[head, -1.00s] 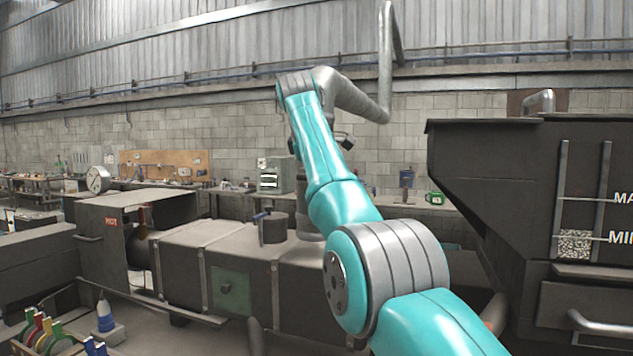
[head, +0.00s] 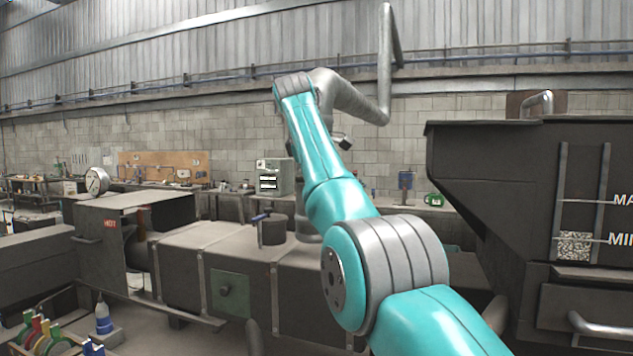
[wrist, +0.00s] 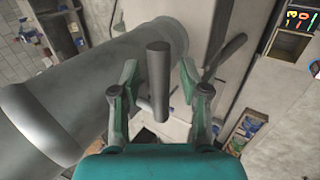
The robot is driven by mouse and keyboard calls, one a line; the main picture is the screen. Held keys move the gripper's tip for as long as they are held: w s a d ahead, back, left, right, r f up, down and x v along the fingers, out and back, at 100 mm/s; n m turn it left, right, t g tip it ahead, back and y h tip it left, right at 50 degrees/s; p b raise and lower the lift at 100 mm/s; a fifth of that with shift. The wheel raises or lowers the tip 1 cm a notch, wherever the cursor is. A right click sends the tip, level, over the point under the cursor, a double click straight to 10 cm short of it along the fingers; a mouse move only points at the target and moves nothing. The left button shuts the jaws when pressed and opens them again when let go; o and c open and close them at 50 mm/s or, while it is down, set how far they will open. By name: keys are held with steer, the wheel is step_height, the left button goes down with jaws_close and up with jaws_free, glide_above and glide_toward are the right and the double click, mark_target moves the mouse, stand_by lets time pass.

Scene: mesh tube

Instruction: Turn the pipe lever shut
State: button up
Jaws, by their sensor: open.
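In the wrist view my gripper (wrist: 161,95) is open, its two green-and-grey fingers spread apart. A dark grey round bar, which looks like the pipe lever (wrist: 158,75), stands between the fingers, with a gap visible on each side. A thick grey pipe (wrist: 75,90) runs diagonally behind it to the left. A second, thinner dark bar (wrist: 224,57) slants just right of the right finger; I cannot tell how it joins the lever. In the head view a grey pipe (head: 350,98) bends upward behind my teal arm.
A dark hopper (head: 480,160) with level marks stands close on the right. A long grey machine housing (head: 190,250) with a round gauge (head: 97,181) lies low on the left. A dark drum (head: 272,230) stands on it. Benches line the back wall.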

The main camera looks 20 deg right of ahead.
steer(key=v, duration=1.2)
steer(key=shift+f, duration=0.1)
